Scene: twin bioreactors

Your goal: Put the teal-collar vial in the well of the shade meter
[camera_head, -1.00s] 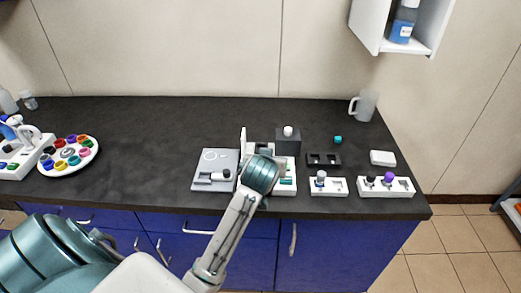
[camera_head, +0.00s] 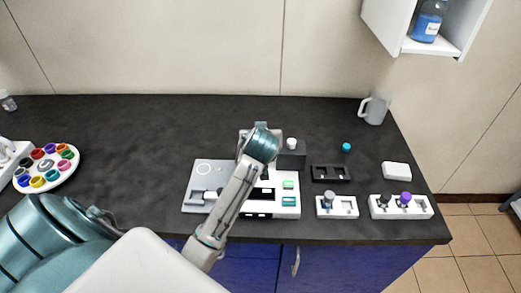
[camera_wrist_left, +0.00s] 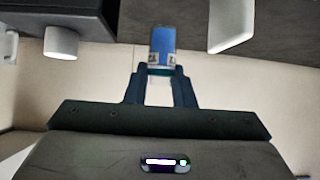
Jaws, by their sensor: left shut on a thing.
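In the left wrist view my left gripper (camera_wrist_left: 160,88) is shut on a vial (camera_wrist_left: 162,42) with blue contents and a teal band at the fingertips, held clear of the counter. In the head view my left wrist hides the gripper and vial. The shade meter (camera_head: 290,209) appears to be the white unit with a dark display and green buttons, below and in front of my wrist. Its well cannot be made out behind my arm. My right gripper is not in view.
A black block with a white knob (camera_head: 291,155) stands right of my wrist. A grey plate (camera_head: 212,174) adjoins the meter.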

